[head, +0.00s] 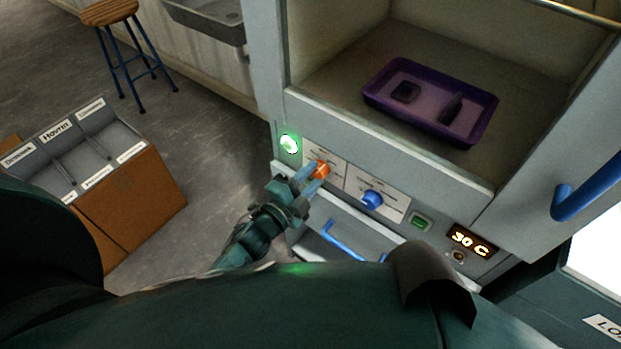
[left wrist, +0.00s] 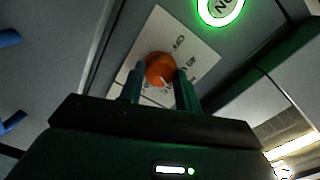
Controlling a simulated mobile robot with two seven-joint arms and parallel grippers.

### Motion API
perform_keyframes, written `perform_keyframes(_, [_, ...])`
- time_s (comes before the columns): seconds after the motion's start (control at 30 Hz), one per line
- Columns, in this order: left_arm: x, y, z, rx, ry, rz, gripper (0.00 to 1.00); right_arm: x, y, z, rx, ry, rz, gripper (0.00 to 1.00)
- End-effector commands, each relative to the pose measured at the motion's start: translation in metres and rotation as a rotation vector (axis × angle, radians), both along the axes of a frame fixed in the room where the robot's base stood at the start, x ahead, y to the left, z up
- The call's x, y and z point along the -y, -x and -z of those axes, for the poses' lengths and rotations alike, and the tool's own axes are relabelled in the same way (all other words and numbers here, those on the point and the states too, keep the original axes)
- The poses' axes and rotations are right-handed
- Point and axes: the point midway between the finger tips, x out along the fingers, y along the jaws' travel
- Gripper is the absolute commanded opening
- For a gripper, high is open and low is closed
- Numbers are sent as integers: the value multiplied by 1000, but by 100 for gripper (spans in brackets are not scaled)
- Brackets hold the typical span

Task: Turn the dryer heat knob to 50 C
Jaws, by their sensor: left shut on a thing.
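An orange knob (head: 320,170) sits on a white label plate on the dryer's front panel. My left gripper (head: 309,174) is shut on this knob, one finger on each side of it. In the left wrist view the orange knob (left wrist: 160,69) shows between the two fingertips (left wrist: 158,84), with a pale pointer mark. A blue knob (head: 372,199) on a second plate stands to the right. The display (head: 471,241) reads 30 C. My right gripper is not in view.
A green-lit round button (head: 289,143) is left of the knobs, and a green switch (head: 420,222) is right of them. A blue drawer handle (head: 343,240) lies below. A purple tray (head: 372,97) with two dark things stands in the open chamber. The open door has a blue handle (head: 588,186).

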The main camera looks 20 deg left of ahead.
Motion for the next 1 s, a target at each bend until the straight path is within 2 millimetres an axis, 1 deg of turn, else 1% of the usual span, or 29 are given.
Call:
perform_keyframes(0.3, [0, 0, 1, 32, -91, -1, 10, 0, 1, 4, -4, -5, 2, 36])
perform_keyframes(0.77, [0, 0, 0, 35, -101, 0, 10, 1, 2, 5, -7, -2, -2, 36])
perform_keyframes(0.8, [0, 0, 0, 35, -101, 0, 35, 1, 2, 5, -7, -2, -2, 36])
perform_keyframes(1.0, [0, 0, 0, 35, -100, 0, 51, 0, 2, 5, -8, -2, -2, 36])
